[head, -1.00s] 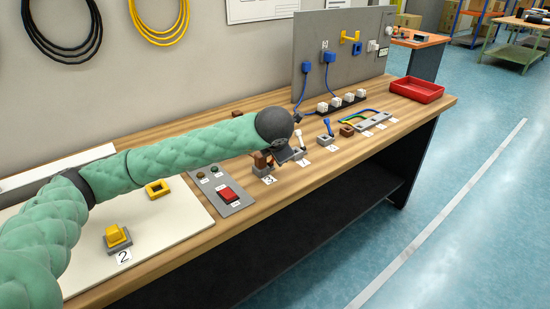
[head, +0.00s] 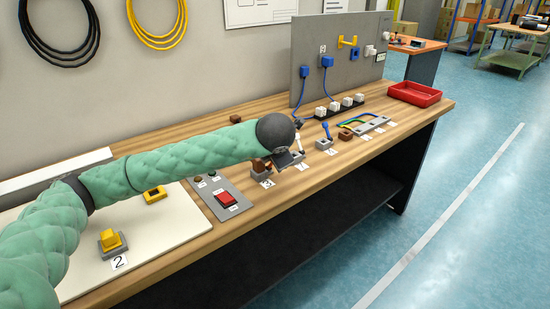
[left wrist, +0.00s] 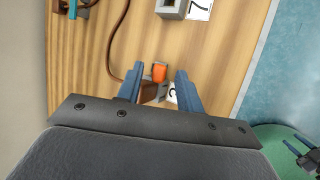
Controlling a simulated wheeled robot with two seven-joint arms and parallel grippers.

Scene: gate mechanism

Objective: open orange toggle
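The orange toggle (left wrist: 159,72) shows in the left wrist view as a short orange lever on a small grey base beside a label that reads 3. A brown part lies just below it there. My left gripper (left wrist: 158,90) has its two blue-grey fingers apart, one on each side of the toggle in the picture; I cannot tell whether they touch it. In the head view my left gripper (head: 284,160) is low over the bench by label 3 and hides most of the toggle. A dark shape at the lower right of the wrist view may be my right gripper; its state is unclear.
A grey plate with a red button (head: 226,198) and a yellow block on base 2 (head: 110,240) are to the left. A white lever (head: 299,148), a blue lever (head: 326,130) and cables stand to the right. A red tray (head: 415,94) is at the far end.

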